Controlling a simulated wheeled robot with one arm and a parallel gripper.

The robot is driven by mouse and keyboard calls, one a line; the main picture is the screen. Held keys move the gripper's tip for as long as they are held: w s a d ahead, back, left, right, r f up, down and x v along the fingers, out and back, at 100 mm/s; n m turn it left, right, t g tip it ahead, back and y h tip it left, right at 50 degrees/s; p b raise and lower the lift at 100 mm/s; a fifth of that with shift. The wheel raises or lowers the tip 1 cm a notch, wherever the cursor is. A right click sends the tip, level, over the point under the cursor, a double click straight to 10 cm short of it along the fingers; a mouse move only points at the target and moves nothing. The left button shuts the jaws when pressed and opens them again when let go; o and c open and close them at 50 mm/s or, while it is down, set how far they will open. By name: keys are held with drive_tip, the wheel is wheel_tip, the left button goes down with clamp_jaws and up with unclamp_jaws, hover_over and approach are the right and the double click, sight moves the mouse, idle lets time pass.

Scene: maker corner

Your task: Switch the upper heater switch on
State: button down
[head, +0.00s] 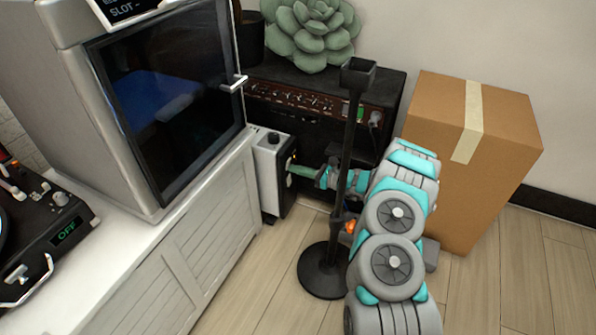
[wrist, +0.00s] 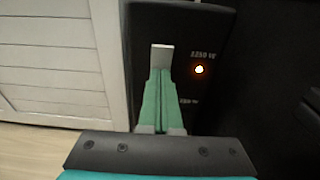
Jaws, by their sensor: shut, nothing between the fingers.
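The heater (head: 268,168) is a white box with a black front panel, standing on the floor beside the white cabinet. In the wrist view its black panel (wrist: 215,35) carries an upper label that seems to read 1250 W and a lower, unclear label. An orange lamp (wrist: 199,69) glows just below the upper label. A pale grey upper switch (wrist: 161,56) shows right at my fingertips. My gripper (wrist: 159,74) is shut and empty, its green fingers together, at or very near that switch; contact is not clear. My gripper (head: 291,169) reaches the panel from the right. Any lower switch is hidden behind the fingers.
A black stand (head: 346,185) with a round base rises in front of my arm. A black amplifier (head: 320,105) is behind, with a succulent (head: 310,32) on top. A cardboard box (head: 480,150) stands right. The cabinet (head: 195,240) is left. Floor at the front is clear.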

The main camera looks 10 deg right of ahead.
drive_tip(key=f+v, duration=0.3)
drive_tip(key=v, duration=1)
drive_tip(key=shift+s+d, duration=0.3)
drive_tip(key=shift+d, duration=0.1)
